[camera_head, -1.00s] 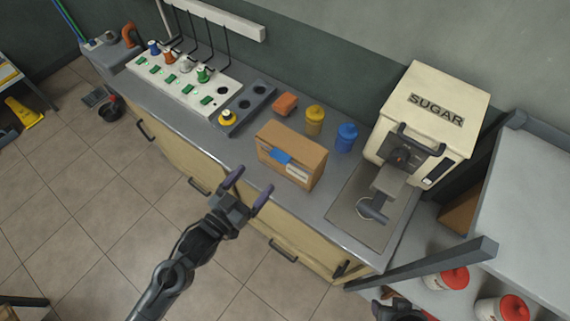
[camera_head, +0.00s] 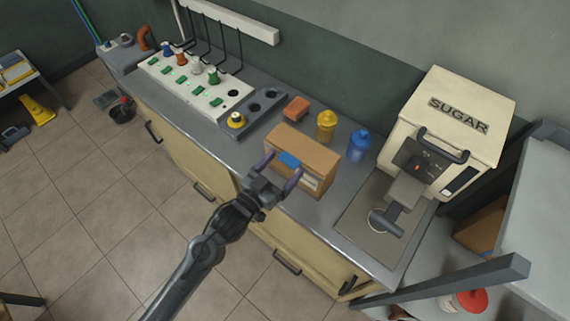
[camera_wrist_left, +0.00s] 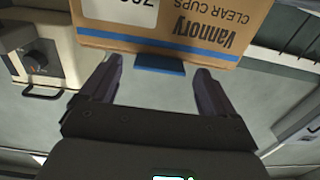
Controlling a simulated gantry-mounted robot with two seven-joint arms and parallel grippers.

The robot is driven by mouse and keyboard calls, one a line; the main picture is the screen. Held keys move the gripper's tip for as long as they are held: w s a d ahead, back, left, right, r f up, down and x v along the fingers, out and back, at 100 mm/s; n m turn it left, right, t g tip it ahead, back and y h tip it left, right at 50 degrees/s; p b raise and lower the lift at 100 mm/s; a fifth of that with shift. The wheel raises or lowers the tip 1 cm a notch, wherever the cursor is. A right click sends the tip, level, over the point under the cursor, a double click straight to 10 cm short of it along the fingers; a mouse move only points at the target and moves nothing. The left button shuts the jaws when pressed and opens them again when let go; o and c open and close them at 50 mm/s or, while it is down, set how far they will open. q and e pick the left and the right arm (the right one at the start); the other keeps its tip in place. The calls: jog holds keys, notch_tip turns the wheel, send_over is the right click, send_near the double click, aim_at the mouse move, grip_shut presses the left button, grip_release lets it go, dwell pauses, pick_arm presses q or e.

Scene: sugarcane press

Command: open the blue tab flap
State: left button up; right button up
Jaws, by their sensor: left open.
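The cardboard box (camera_head: 302,150) stands on the counter with a blue tab (camera_head: 289,159) on its front near the top edge. In the left wrist view the box (camera_wrist_left: 185,22) carries the words "Vannory CLEAR CUPS" and a blue strip, and the blue tab (camera_wrist_left: 158,66) sticks out from its edge. My left gripper (camera_head: 281,168) is open in front of the box, its fingers to either side of the tab. In the left wrist view the left gripper's fingertips (camera_wrist_left: 155,72) show nothing held between them. My right gripper is not in view.
The sugar machine (camera_head: 450,130) stands to the right with its tray (camera_head: 375,225) in front. A yellow jar (camera_head: 326,127), a blue jar (camera_head: 359,146) and an orange block (camera_head: 296,108) are behind the box. A white panel with switches (camera_head: 190,85) lies to the left.

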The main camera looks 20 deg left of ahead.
pick_arm(q)
jog(key=shift+x, duration=0.85)
